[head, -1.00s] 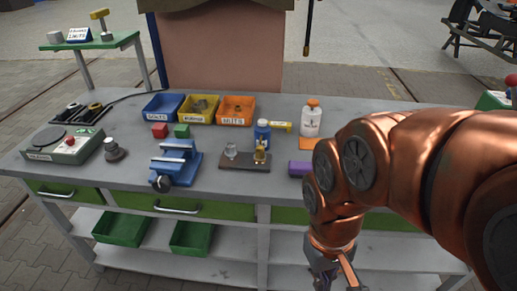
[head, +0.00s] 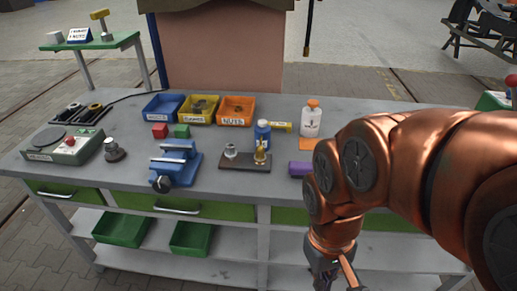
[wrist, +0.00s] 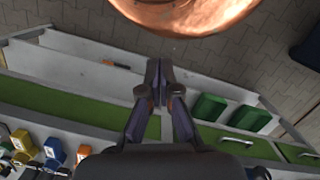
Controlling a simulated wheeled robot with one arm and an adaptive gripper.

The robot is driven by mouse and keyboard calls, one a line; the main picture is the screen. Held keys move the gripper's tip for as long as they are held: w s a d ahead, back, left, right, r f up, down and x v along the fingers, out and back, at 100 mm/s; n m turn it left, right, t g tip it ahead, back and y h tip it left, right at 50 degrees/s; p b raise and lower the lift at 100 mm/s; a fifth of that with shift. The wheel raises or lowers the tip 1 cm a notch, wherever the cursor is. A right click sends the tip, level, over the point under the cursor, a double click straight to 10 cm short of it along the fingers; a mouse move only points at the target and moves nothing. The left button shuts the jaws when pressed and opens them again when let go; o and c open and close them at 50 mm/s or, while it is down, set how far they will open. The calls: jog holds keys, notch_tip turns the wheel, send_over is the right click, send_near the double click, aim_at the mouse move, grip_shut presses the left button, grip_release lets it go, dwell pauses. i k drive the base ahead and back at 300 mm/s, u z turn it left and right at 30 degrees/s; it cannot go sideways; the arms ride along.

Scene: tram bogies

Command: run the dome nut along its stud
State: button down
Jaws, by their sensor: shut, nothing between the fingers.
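A small dark board (head: 232,165) lies on the bench near its front edge. On it stand a silvery fitting (head: 231,151) on the left and a brass-coloured fitting (head: 261,154) on the right. They are too small for me to tell the dome nut from its stud. My gripper (head: 336,284) hangs low in front of the bench, to the right of the board and well apart from it, partly cut off by the frame's lower edge. In the wrist view my gripper (wrist: 159,85) has its fingers together and empty.
A blue vise (head: 176,165) stands left of the board, and a blue bottle (head: 262,134) close behind it. Blue, yellow and orange bins (head: 236,122) line the back. A purple block (head: 299,169) and white bottle (head: 310,122) are right. Green drawers and shelves lie below.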

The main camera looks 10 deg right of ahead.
aim_at(260, 150)
jog(key=u, duration=0.2)
jog(key=i, duration=0.6)
jog(key=u, duration=0.5)
